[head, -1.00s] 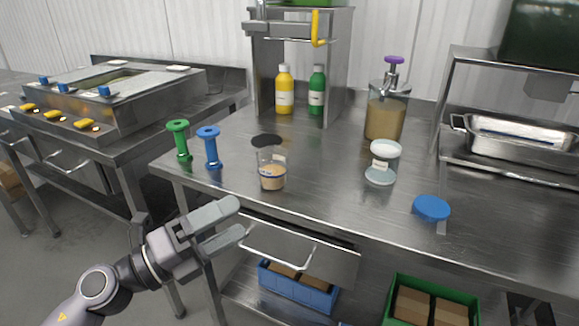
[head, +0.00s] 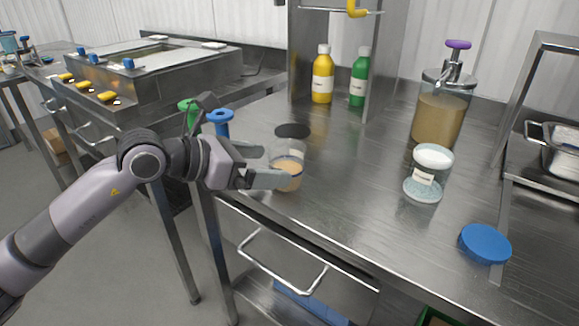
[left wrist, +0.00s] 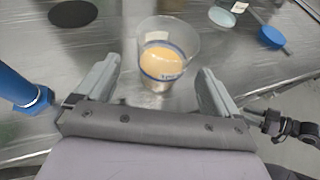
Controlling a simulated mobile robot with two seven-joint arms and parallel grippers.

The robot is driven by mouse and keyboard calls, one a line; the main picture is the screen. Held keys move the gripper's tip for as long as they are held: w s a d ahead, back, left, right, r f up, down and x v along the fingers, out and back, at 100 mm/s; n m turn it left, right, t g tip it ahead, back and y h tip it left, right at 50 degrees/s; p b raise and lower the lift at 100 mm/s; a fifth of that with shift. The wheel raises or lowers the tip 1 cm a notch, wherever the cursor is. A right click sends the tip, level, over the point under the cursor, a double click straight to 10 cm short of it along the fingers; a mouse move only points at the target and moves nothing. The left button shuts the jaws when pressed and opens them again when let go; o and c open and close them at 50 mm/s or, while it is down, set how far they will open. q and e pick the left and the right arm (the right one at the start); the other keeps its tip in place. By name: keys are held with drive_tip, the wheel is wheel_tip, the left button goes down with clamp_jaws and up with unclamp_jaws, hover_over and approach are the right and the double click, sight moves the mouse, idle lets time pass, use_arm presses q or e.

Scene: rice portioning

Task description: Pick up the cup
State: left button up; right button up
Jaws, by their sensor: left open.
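The cup (head: 291,165) is clear, with a tan filling, a blue line and a white label. It stands upright on the steel table near its front left edge. In the left wrist view the cup (left wrist: 165,50) stands ahead of and between the two fingers, with a gap on each side. My left gripper (head: 268,167) is open and reaches in from the left at the cup. Its fingers (left wrist: 155,90) also show in the left wrist view. In the head view the fingers hide part of the cup's left side. My right gripper is not in view.
Blue (head: 219,124) and green (head: 190,112) spool-shaped tools stand behind my left gripper. A black disc (head: 293,131) lies behind the cup. The table between is clear.

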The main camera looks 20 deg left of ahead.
sight(273, 167)
use_arm(q)
drive_tip(key=shift+x, duration=2.75)
drive_tip(key=shift+s+f, duration=0.15)
drive_tip(key=shift+s, duration=0.05)
drive_tip(key=c, duration=1.1)
